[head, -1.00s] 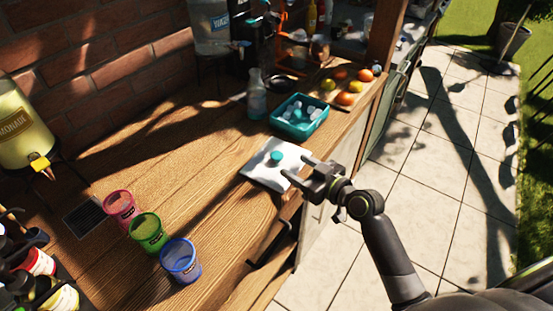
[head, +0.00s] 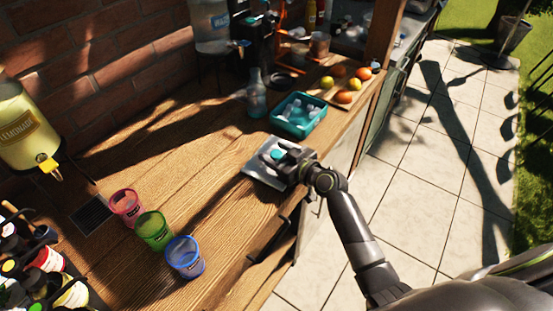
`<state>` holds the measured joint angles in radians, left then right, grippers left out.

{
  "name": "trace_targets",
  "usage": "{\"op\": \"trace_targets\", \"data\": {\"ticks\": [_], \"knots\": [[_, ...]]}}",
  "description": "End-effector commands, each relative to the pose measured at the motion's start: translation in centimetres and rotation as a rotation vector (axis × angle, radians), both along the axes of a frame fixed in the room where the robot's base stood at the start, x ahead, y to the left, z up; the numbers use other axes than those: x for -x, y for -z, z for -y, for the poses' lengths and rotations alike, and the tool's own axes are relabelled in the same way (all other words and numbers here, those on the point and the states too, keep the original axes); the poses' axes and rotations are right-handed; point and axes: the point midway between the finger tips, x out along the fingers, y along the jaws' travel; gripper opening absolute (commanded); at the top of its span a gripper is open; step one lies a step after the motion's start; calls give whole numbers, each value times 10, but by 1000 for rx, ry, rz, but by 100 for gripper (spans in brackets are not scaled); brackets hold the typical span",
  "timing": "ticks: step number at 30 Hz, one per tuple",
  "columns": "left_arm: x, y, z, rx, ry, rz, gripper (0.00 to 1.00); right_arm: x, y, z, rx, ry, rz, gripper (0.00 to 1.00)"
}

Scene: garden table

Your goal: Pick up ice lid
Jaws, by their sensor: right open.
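The ice lid (head: 264,178) is a pale square plate with a teal knob (head: 277,154), lying flat on the wooden counter near its front edge. The teal ice box (head: 299,118) stands open just behind it with pale ice pieces inside. My right gripper (head: 284,160) is low over the lid, jaws open, its fingers at the knob. The gripper covers the lid's right part, and I cannot tell whether the fingers touch the knob. My left gripper is not in view.
Pink (head: 125,204), green (head: 154,231) and blue (head: 186,258) cups stand in a row at the front left. A glass bottle (head: 256,97) and a board with fruit (head: 343,92) are behind. The counter left of the lid is clear.

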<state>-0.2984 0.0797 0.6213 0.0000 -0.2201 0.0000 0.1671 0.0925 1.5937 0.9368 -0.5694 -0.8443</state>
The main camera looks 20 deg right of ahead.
Motion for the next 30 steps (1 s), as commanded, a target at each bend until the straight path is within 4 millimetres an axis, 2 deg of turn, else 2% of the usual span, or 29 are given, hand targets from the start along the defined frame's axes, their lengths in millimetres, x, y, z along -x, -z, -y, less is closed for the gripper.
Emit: {"op": "trace_targets", "data": {"ticks": [5, 15, 16, 24, 30], "knots": [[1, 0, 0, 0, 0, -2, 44, 0, 0, 0, 0, 0, 0, 54], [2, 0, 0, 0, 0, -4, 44, 0, 0, 0, 0, 0, 0, 10], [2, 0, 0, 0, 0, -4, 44, 0, 0, 0, 0, 0, 1, 8], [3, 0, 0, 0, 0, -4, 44, 0, -4, 0, 0, 0, 2, 8], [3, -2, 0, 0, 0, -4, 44, 0, -33, 0, 2, 0, 7, 8]]}}
